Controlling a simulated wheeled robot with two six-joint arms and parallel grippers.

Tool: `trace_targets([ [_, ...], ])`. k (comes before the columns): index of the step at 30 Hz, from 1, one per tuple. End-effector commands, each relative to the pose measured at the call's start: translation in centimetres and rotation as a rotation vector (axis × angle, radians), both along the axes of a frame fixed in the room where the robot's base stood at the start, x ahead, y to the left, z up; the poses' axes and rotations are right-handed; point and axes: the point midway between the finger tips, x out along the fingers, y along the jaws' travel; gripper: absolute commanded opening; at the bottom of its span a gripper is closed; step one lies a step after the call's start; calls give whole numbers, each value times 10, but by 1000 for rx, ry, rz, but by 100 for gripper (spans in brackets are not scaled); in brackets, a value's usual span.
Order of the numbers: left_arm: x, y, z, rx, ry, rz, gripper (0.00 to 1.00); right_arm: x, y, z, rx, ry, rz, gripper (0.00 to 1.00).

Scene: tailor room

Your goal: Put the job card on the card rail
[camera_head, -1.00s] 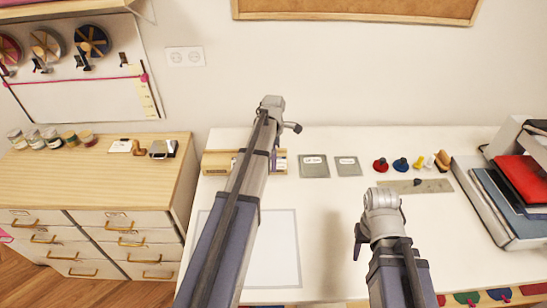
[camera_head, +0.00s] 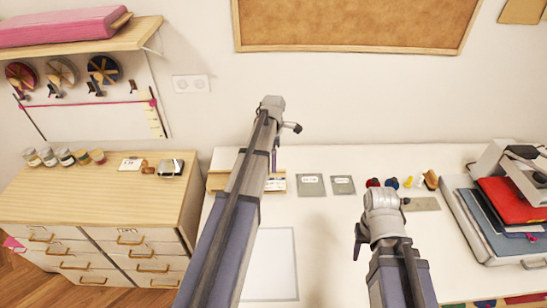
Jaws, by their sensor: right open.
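My right gripper (camera_head: 382,225) is open above the white table, low right of centre, seen mostly from behind with its tips partly hidden. My left arm reaches up the middle of the picture; its gripper (camera_head: 284,140) is mostly hidden by the arm itself, so its jaws do not show. A low wooden holder (camera_head: 217,182) with small cards stands at the table's back left, partly behind my left arm; it may be the card rail. Two grey labelled plates (camera_head: 310,185) (camera_head: 343,185) lie right of it. A small white card (camera_head: 131,164) lies on the wooden cabinet; I cannot tell which is the job card.
The white table (camera_head: 325,265) is clear at its front middle. Coloured pins (camera_head: 391,183) stand at the back right, near a stack of folders (camera_head: 505,205). The wooden cabinet (camera_head: 100,195) stands left, with several jars on top.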

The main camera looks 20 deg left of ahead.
Motion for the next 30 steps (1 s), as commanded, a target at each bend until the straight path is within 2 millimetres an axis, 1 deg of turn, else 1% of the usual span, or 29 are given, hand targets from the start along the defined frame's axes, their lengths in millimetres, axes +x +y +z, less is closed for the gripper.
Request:
trace_targets([
  [1, 0, 0, 5, 0, 0, 0, 100, 0, 0, 5, 0, 0, -1, 50],
  [5, 0, -1, 4, 0, 0, -4, 100, 0, 0, 4, 0, 0, -1, 50],
  [6, -2, -4, 4, 1, 0, -19, 100, 0, 0, 4, 0, 0, -1, 50],
  [8, -8, -15, 4, 2, 2, -78, 100, 0, 0, 4, 0, 0, -1, 50],
  [10, -21, -40, 3, 6, 7, -218, 100, 0, 0, 3, 0, 0, -1, 50],
  [11, -29, -54, 3, 8, 10, -302, 100, 0, 0, 4, 0, 0, -1, 50],
  [12, -41, -75, 4, 11, 15, -431, 100, 0, 0, 4, 0, 0, -1, 50],
  [14, -62, -107, 4, 17, 24, -651, 100, 0, 0, 4, 0, 0, -1, 50],
  [15, -78, -128, 4, 21, 31, -806, 100, 0, 0, 4, 0, 0, -1, 50],
  [17, -101, -156, 4, 23, 44, -1038, 100, 0, 0, 4, 0, 0, -1, 50],
  [18, -117, -173, 4, 26, 52, -1191, 100, 0, 0, 4, 0, 0, -1, 50],
  [20, -141, -195, 4, 28, 66, -1411, 100, 0, 0, 4, 0, 0, -1, 50],
  [21, -156, -208, 4, 30, 74, -1550, 100, 0, 0, 4, 0, 0, -1, 50],
  [24, -189, -233, 4, 29, 95, -1856, 100, 0, 0, 4, 0, 0, -1, 50],
  [27, -214, -248, 5, 28, 113, -2088, 100, 0, 0, 4, 0, 0, -1, 50],
  [30, -230, -257, 5, 25, 128, -2240, 100, 0, 0, 4, 0, 0, -1, 50],
])
